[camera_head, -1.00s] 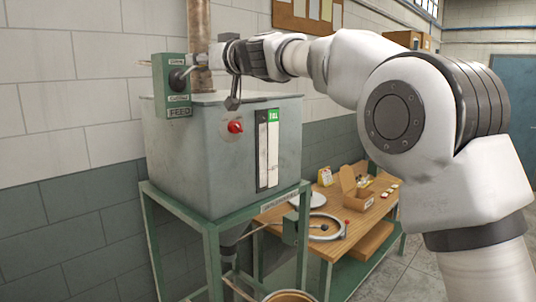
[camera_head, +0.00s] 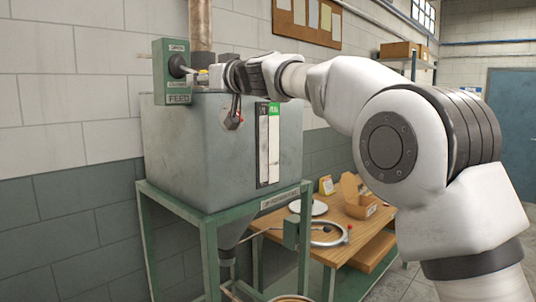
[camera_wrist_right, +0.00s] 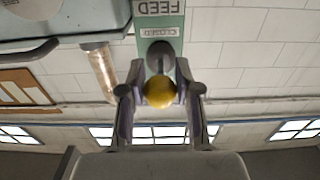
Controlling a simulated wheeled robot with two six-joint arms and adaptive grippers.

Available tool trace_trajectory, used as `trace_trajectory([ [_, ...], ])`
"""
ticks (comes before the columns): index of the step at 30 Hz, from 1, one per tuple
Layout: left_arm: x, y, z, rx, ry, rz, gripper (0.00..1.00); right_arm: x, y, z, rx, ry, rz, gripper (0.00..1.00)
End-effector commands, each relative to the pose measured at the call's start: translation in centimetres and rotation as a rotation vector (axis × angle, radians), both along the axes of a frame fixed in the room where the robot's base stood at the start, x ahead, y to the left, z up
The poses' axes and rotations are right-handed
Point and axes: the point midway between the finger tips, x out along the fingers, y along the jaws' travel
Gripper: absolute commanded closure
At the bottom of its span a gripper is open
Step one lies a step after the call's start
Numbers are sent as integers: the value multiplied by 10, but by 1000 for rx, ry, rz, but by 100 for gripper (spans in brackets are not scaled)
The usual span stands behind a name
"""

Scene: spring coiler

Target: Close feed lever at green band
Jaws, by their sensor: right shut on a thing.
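The green feed box (camera_head: 173,75), labelled FEED, stands at the hopper's top left corner. Its feed lever (camera_head: 188,70) sticks out to the right, tipped slightly down. In the right wrist view, upside down, the lever's yellow ball knob (camera_wrist_right: 160,91) sits between the fingers, near the CLOSED label (camera_wrist_right: 159,32). My right gripper (camera_head: 208,76) is shut on the knob; it also fills the wrist view (camera_wrist_right: 160,97). The green band (camera_head: 274,109) is at the top of the gauge strip (camera_head: 273,150) on the hopper front. The fill level is unclear. My left gripper is not in view.
The grey hopper (camera_head: 205,160) stands on a green frame (camera_head: 210,222). A brown pipe (camera_head: 200,25) rises behind the feed box. A wooden bench (camera_head: 350,232) with a cardboard box (camera_head: 357,200) and a plate stands behind right. My right arm spans the upper right.

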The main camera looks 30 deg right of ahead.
Motion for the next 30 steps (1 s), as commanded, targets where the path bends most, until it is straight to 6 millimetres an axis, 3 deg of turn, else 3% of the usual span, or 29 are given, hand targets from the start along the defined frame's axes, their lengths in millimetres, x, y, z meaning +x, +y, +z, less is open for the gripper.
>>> trace_trajectory([
  [1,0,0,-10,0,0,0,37,1,1,-11,-1,3,1,100],
  [4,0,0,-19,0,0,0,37,0,0,-19,-1,3,2,100],
  [5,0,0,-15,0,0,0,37,0,1,-15,-1,3,2,60],
  [7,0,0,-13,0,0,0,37,0,0,-12,-1,2,1,38],
  [17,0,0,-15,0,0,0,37,-2,-1,-12,0,-1,1,38],
  [30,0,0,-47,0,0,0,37,-49,-18,-8,1,-2,0,38],
])
